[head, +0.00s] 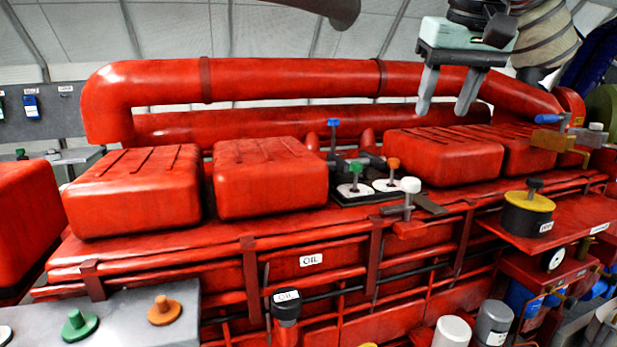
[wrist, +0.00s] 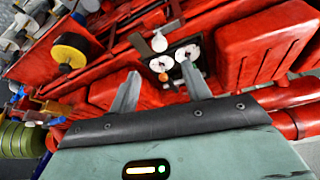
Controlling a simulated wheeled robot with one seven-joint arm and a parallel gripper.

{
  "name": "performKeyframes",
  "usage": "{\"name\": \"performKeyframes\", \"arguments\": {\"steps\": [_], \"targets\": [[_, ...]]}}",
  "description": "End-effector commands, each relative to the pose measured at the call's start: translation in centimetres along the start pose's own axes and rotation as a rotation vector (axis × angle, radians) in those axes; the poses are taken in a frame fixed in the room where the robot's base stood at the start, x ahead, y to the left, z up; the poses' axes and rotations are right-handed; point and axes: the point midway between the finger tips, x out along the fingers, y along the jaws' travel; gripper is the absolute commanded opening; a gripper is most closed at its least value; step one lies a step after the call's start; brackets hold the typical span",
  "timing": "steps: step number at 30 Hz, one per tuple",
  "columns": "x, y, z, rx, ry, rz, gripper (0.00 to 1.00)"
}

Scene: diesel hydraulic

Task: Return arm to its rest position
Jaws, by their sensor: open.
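My gripper (head: 446,92) hangs at the upper right in the head view, above the red engine (head: 225,243) and in front of its large red pipe. Its two grey fingers are apart, with nothing between them. In the wrist view my gripper (wrist: 157,92) also shows open and empty, its fingers pointing over the engine's top. No finger appears to touch the engine, though the exact gap is hard to judge.
Red box covers (head: 270,178) line the engine top. Small valves stand on a dark plate (head: 368,198) between them. A yellow-topped cylinder (head: 527,212) stands at right. A grey panel with a green knob (head: 78,325) is at lower left.

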Motion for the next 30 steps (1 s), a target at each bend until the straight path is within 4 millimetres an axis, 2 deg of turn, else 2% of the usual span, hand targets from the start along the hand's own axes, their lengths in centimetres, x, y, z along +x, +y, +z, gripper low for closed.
{"name": "performKeyframes", "arguments": {"steps": [10, 14, 17, 20, 24, 27, 30], "targets": [[4.2, -3.4, 4.2, -0.107, -0.064, -0.045, 0.48], [6.5, -5.2, 7.2, -0.17, -0.101, -0.07, 0.48], [8.6, -6.6, 10.4, -0.229, -0.137, -0.092, 0.48], [11.0, -8.1, 14.7, -0.303, -0.182, -0.116, 0.48], [14.6, -9.3, 23.1, -0.427, -0.258, -0.147, 0.48], [16.5, -9.1, 28.3, -0.497, -0.303, -0.158, 0.48], [17.5, -8.5, 31.9, -0.545, -0.333, -0.162, 0.48]]}}
